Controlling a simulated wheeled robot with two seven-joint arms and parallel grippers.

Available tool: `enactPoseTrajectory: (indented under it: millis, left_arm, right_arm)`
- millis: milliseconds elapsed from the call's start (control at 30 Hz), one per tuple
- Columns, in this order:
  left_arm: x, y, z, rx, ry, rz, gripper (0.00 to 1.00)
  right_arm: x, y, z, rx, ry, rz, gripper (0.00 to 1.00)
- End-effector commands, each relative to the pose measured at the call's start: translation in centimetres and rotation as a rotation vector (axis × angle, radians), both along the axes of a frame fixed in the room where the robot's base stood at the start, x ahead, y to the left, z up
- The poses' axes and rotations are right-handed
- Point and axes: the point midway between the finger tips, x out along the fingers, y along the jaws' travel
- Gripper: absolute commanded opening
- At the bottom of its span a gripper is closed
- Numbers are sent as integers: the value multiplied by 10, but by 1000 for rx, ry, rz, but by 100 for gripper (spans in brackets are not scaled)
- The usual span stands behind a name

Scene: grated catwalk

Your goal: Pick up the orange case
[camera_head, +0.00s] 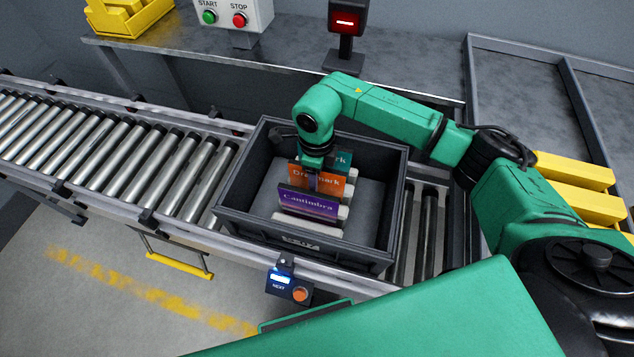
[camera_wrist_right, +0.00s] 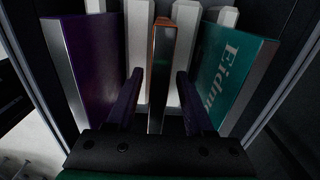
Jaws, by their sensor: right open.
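The orange case (camera_head: 332,185) stands upright in a dark grey bin (camera_head: 240,189), between a purple case (camera_head: 308,204) in front and a teal case (camera_head: 343,161) behind. My right gripper (camera_head: 314,183) points down into the bin and hides part of the orange case. In the right wrist view, the open fingers of this gripper (camera_wrist_right: 159,76) straddle the orange case (camera_wrist_right: 161,60), one on each side, with visible gaps. The purple case (camera_wrist_right: 90,62) and teal case (camera_wrist_right: 230,72) flank the fingers closely. My left gripper is not in view.
White divider blocks (camera_head: 300,223) hold the cases. The bin sits on a roller conveyor (camera_head: 110,150). A red-lit scanner (camera_head: 345,28) and a START/STOP box (camera_head: 235,12) stand on the bench behind. A NEXT button box (camera_head: 289,288) is in front. The bin's right side is clear.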

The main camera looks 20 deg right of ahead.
Motion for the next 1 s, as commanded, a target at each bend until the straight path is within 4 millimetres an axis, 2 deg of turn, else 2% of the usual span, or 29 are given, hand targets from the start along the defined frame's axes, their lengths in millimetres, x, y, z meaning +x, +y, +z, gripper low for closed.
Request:
enactPoseTrajectory:
  millis: [33, 67, 100, 200, 367, 400, 533, 867, 1000]
  left_arm:
    - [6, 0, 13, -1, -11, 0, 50]
    - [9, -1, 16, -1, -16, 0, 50]
    - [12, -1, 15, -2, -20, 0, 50]
    - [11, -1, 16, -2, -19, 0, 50]
    - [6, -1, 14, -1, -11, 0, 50]
    - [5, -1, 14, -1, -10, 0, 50]
    - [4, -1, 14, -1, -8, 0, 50]
    - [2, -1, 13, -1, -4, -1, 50]
    - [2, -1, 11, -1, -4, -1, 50]
  right_arm:
    - [-2, -1, -4, 0, 7, -2, 52]
    - [-3, -1, -10, -1, 6, -2, 52]
    - [-2, -1, -20, 1, 5, -1, 52]
    - [-2, -1, -32, 1, 3, 0, 52]
    - [-1, -1, -34, 1, 1, 0, 52]
    - [-1, -1, -34, 1, 1, 0, 49]
    - [-1, -1, -34, 1, 1, 0, 0]
    - [-1, -1, -33, 1, 0, 0, 0]
    - [0, 0, -25, 1, -3, 1, 0]
